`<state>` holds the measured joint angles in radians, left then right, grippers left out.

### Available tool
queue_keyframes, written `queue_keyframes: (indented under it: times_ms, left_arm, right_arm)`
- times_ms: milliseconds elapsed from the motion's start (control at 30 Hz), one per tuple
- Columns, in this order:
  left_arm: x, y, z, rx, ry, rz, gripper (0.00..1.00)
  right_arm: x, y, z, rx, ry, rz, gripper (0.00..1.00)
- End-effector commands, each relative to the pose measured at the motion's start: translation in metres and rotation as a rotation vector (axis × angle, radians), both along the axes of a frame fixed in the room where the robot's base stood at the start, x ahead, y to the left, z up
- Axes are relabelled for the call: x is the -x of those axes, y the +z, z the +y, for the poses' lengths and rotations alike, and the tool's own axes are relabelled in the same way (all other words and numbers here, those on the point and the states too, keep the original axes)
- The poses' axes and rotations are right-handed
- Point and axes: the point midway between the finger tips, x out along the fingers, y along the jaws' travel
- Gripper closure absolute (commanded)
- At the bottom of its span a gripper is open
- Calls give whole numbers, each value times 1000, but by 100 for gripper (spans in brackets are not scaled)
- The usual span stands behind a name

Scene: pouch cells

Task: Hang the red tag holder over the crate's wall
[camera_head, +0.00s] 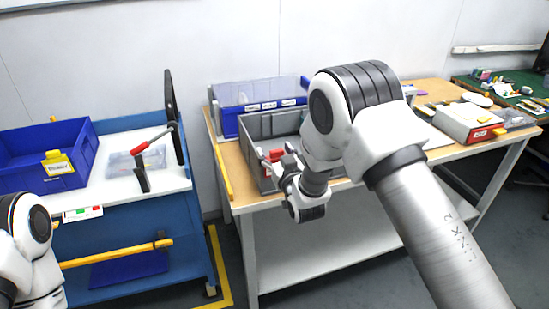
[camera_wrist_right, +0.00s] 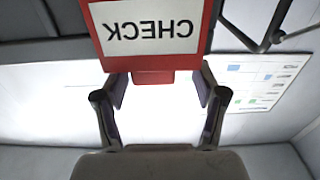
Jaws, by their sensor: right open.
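The red tag holder (camera_wrist_right: 152,76) carries a white card reading CHECK, upside down in the right wrist view. It also shows as a small red patch in the head view (camera_head: 272,155), at the left part of the grey crate (camera_head: 275,125). My right gripper (camera_wrist_right: 160,88) is open, with one finger on each side of the holder's narrow red tab. In the head view the right gripper (camera_head: 283,165) is at the crate, partly hidden by its own wrist. I cannot tell whether the holder sits over the wall. My left gripper is out of view.
A blue bin (camera_head: 229,122) with a clear front stands behind the crate. A blue cart (camera_head: 130,215) at left bears a blue crate (camera_head: 85,150) with a yellow tag and a red-handled tool (camera_head: 152,139). A white-and-red box (camera_head: 467,122) stands at the table's right.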

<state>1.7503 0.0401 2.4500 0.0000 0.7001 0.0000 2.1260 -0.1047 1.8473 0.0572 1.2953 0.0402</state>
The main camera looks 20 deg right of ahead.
Motion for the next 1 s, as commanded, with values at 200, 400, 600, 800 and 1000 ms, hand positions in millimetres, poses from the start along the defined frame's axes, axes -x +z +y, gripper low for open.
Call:
queue_keyframes:
  times_ms: [200, 400, 600, 800, 1000]
  left_arm:
    - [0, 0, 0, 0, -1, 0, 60]
    - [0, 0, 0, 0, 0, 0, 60]
    - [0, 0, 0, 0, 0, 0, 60]
    - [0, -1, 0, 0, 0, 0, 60]
    - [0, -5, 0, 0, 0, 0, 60]
  right_arm:
    - [-3, -1, 0, 0, 0, 3, 29]
    - [-3, -1, 0, 1, 0, 3, 84]
    - [-3, -2, 0, 1, 0, 3, 84]
    - [-3, 2, 0, 1, 0, 3, 84]
    - [-3, 22, 0, 1, 0, 0, 84]
